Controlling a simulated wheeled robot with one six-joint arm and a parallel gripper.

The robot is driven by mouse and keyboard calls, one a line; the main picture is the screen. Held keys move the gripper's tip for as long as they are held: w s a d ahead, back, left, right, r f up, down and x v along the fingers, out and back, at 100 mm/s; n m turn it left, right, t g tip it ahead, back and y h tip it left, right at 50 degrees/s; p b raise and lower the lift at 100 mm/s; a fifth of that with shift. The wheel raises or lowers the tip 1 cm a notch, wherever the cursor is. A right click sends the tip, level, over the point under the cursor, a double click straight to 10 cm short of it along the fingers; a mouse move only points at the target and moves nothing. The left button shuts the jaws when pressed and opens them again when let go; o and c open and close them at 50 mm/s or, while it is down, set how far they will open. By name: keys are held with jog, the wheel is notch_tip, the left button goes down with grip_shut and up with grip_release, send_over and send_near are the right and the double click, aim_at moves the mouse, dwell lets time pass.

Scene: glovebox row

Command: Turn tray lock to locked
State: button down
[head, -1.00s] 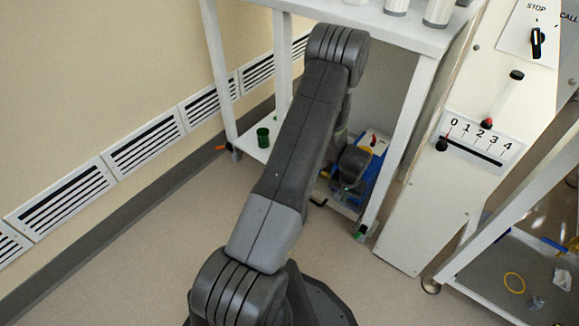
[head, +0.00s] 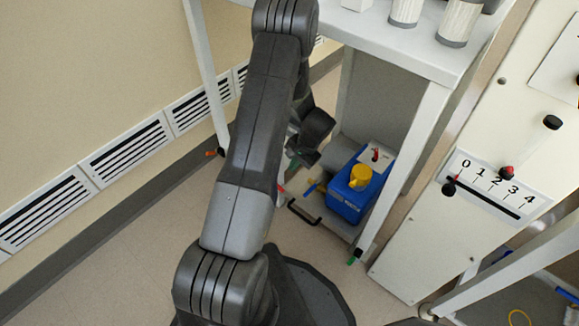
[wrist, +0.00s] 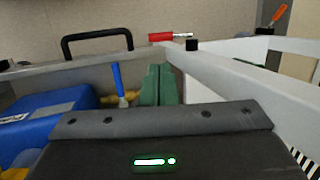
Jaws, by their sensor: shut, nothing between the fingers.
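My gripper (wrist: 159,75) shows in the wrist view as two green fingers pressed together, shut and empty. In the head view it is partly hidden under my arm, with a green tip (head: 293,164) showing above the low tray. A blue-handled lever (wrist: 118,82) on a pale base stands just left of the fingers; it also shows in the head view (head: 314,187). A red-handled lever (wrist: 168,37) lies sideways beyond the fingertips, at the frame's edge. Which one is the tray lock I cannot tell. The tray's black pull handle (wrist: 97,42) is beyond, to the left.
A blue container (head: 346,196) with a yellow cap stands on the low tray, close to the gripper. White table legs (head: 405,170) rise right of it. A panel with a 0–4 slider scale (head: 495,188) stands farther right. Floor is clear in front.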

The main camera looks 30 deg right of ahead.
aim_at(280, 187)
jog(key=b+x, duration=0.3)
jog(key=x, duration=0.9)
jog(key=shift+b, duration=0.35)
jog(key=shift+s+d+f+b, duration=0.1)
jog(key=shift+f+b, duration=0.1)
jog(key=shift+b, duration=0.1)
jog(key=shift+s+f+b, duration=0.1)
jog(key=shift+f+b, duration=0.65)
jog(key=shift+b, duration=0.15)
jog(key=shift+f+b, duration=0.85)
jog(key=shift+b, duration=0.1)
